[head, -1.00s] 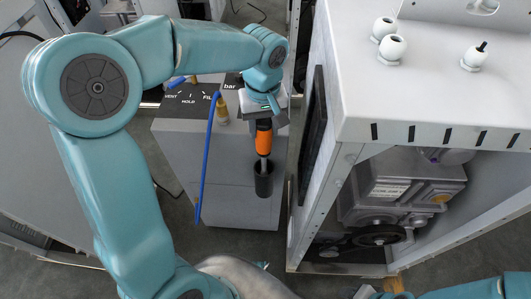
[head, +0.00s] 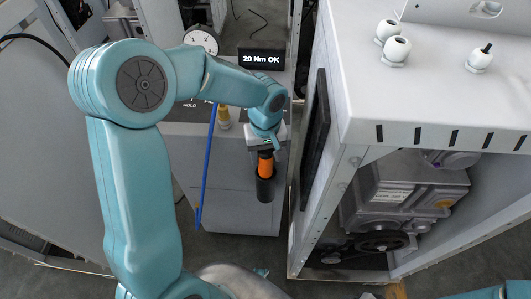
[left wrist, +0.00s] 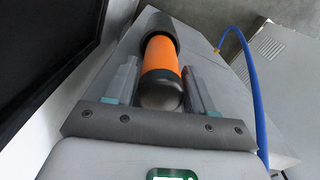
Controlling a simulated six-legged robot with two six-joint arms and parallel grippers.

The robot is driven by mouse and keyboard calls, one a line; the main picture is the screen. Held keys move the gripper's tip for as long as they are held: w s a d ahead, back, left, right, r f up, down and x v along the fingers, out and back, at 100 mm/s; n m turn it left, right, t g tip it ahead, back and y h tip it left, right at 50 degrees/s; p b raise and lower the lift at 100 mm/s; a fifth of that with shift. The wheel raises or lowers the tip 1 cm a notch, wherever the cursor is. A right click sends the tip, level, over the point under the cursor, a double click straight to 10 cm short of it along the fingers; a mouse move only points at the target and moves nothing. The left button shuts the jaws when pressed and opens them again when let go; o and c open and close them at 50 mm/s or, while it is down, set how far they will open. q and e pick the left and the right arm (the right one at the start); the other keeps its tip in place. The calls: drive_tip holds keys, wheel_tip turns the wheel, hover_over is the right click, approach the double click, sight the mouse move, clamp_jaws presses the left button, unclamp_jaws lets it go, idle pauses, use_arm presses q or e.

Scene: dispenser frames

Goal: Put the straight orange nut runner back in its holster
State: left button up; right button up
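The straight orange nut runner (head: 265,165) stands upright with its lower end inside the black cup-shaped holster (head: 265,188) on the front of the grey cabinet. In the left wrist view the orange body (left wrist: 162,58) and its dark rounded end lie between my fingers, and the holster (left wrist: 153,28) surrounds its far end. The tool's tip is hidden in the holster. My right gripper is out of view.
A blue hose (head: 208,165) hangs left of the holster, near a brass fitting (head: 224,118). A display (head: 262,57) reads "20 Nm OK" beside a round gauge (head: 201,41). A white-topped bench frame (head: 430,115) stands close on the right.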

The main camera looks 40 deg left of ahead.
use_arm(q)
drive_tip(key=shift+o, duration=0.6)
drive_tip(key=shift+r, duration=0.15)
wheel_tip(320, 180, up, 12)
drive_tip(key=shift+f+p, duration=0.1)
drive_tip(key=shift+p, duration=0.55)
